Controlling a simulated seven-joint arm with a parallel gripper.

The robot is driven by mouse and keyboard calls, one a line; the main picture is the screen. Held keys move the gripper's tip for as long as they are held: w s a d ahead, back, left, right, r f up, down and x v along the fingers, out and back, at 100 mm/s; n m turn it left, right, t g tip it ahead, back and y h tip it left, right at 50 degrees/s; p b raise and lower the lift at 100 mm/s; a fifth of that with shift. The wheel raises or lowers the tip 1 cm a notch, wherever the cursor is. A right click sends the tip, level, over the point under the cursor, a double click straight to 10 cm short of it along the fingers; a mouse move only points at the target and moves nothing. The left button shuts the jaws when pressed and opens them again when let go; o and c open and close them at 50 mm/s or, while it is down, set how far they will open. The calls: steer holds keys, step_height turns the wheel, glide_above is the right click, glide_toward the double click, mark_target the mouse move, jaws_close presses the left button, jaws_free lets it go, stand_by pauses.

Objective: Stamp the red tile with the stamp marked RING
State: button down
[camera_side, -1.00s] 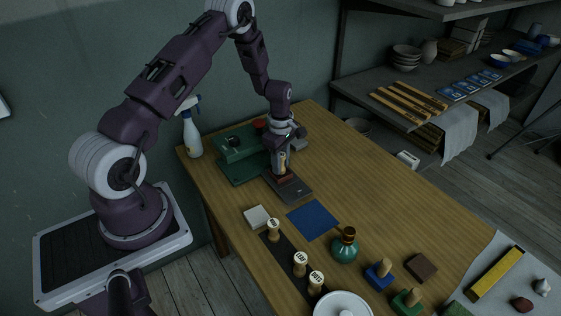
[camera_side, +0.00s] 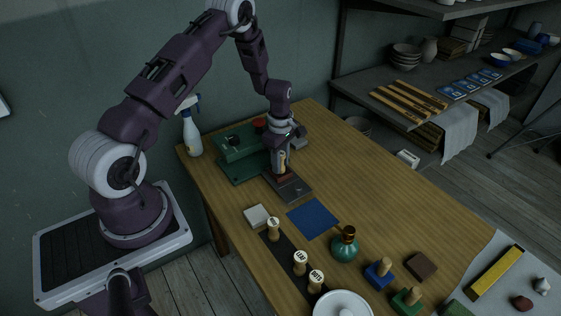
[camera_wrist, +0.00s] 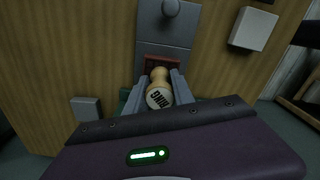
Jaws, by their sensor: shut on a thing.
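My gripper (camera_side: 283,162) is shut on a wooden stamp (camera_side: 283,160) and holds it upright. In the wrist view the gripper (camera_wrist: 160,92) grips the stamp (camera_wrist: 160,76), and its round end reads RING. The stamp's lower end is over a dark red square patch (camera_wrist: 163,63) set in a grey plate with a knob (camera_wrist: 165,48). The plate (camera_side: 296,192) lies on the table in the side view. I cannot tell whether the stamp touches the red patch, or whether that patch is the tile or an ink pad.
A green press-like device (camera_side: 238,147) stands behind the plate. The table's right middle (camera_side: 370,185) is clear.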

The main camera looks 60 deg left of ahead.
steer(key=shift+r, duration=3.45)
